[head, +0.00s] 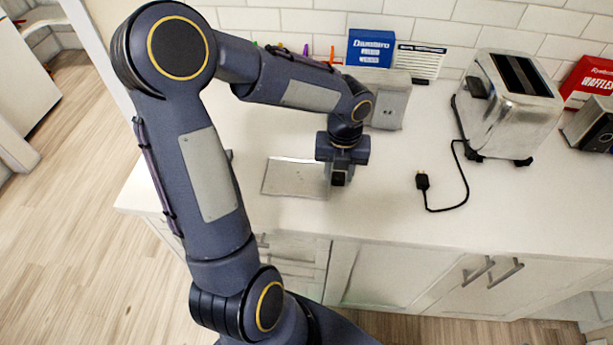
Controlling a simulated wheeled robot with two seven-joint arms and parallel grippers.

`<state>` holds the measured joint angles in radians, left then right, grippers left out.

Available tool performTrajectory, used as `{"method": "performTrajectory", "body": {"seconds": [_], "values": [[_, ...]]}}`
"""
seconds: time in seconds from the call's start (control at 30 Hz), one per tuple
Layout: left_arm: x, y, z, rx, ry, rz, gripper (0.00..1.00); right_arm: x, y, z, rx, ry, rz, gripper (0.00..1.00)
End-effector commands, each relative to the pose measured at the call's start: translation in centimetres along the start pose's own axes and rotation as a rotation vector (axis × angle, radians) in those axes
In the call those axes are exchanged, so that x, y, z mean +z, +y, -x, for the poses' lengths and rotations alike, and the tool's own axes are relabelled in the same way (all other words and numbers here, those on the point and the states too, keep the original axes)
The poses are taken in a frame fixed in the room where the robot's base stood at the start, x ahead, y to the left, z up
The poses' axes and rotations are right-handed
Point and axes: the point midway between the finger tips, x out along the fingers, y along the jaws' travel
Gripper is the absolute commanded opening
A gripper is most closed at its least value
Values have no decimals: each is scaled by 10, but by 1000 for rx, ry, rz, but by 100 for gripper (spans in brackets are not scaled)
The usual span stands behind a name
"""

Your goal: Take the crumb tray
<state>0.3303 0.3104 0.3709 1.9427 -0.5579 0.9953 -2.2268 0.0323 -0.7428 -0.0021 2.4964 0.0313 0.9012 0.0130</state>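The crumb tray (293,178) looks like a flat, thin grey metal sheet with a raised far edge. It lies on the white counter near the front edge. My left gripper (340,180) points down at the right end of the tray and overlaps that end in the picture. Its fingers are dark and small here, so I cannot tell whether they are open or closed on the tray's edge. The silver toaster (512,108) stands apart on the right of the counter. My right gripper is not in view.
A loose black cord with a plug (423,182) lies in front of the toaster. A blue box (370,48), a printed card (421,62) and a grey metal box (391,100) stand by the tiled wall. A red waffle box (592,80) is at far right. The counter between tray and plug is clear.

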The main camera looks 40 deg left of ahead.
Motion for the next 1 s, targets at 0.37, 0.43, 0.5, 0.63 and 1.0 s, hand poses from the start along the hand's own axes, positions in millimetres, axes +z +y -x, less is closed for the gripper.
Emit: {"method": "performTrajectory", "body": {"seconds": [0.37, 0.43, 0.5, 0.63, 1.0], "values": [[0, 0, 0, 0, -1, 0, 5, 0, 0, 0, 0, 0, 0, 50], [0, 0, 1, 0, -1, 0, 5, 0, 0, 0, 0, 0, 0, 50], [0, 0, 3, -1, -2, 0, 5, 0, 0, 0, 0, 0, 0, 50], [1, 0, 12, -1, -3, 1, 5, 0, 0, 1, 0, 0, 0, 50], [-40, 10, 83, -3, -10, 1, 4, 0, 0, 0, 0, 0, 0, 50]]}}
